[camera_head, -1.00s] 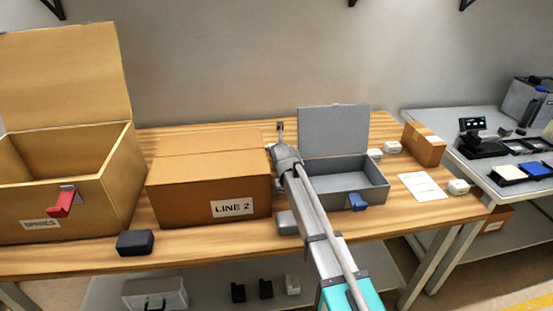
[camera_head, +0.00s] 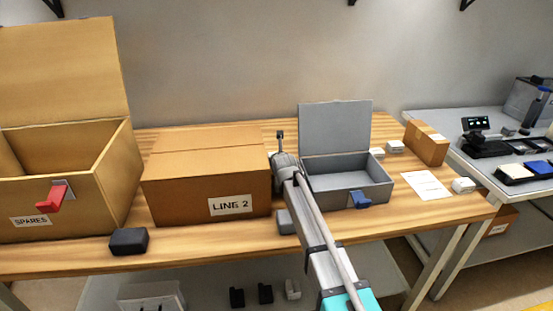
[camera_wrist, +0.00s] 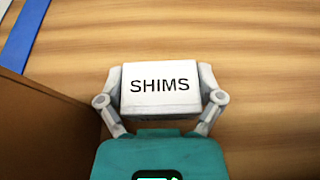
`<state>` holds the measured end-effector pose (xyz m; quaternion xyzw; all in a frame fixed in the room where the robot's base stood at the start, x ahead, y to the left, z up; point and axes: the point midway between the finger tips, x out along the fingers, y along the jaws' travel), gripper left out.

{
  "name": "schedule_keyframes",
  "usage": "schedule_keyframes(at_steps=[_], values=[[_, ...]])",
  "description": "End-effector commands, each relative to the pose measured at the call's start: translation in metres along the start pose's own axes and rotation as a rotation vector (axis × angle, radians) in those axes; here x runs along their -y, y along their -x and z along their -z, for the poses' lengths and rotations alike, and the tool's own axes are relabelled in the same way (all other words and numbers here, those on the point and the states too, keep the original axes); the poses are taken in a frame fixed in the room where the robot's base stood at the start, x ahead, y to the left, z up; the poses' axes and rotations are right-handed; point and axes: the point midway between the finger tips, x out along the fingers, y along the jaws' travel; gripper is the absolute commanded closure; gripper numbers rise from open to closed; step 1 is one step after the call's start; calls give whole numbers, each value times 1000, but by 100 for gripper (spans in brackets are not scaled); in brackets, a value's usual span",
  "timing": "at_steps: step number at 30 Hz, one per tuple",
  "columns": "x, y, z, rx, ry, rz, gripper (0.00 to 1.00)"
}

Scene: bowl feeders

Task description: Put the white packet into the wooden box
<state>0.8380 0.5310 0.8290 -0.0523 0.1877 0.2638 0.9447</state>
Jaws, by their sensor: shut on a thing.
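The white packet (camera_wrist: 160,96), labelled SHIMS, is between the fingers of my gripper (camera_wrist: 161,78) in the wrist view, with wood tabletop below it. My gripper is shut on its two sides. In the head view my wrist (camera_head: 284,163) is just right of the closed LINE 2 carton; the fingers and packet cannot be made out there. The wooden box (camera_head: 88,184), labelled SPARES, stands open at the far left with its lid raised and a red latch on its front. The LINE 2 carton lies between it and my gripper.
The LINE 2 carton (camera_head: 180,197) also shows close on the left in the wrist view (camera_wrist: 45,125). An open grey metal box (camera_head: 335,189) stands right of my arm. A dark block (camera_head: 129,241) and a grey block (camera_head: 286,222) lie near the front edge.

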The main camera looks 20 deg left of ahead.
Motion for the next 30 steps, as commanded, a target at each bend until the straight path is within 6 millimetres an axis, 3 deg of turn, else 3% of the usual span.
schedule_keyframes(at_steps=[10,11,13,30], values=[[0,-1,3,1,0,0,71],[0,-1,3,0,0,0,11],[0,-1,2,0,0,0,0],[0,0,-1,0,0,0,0]])
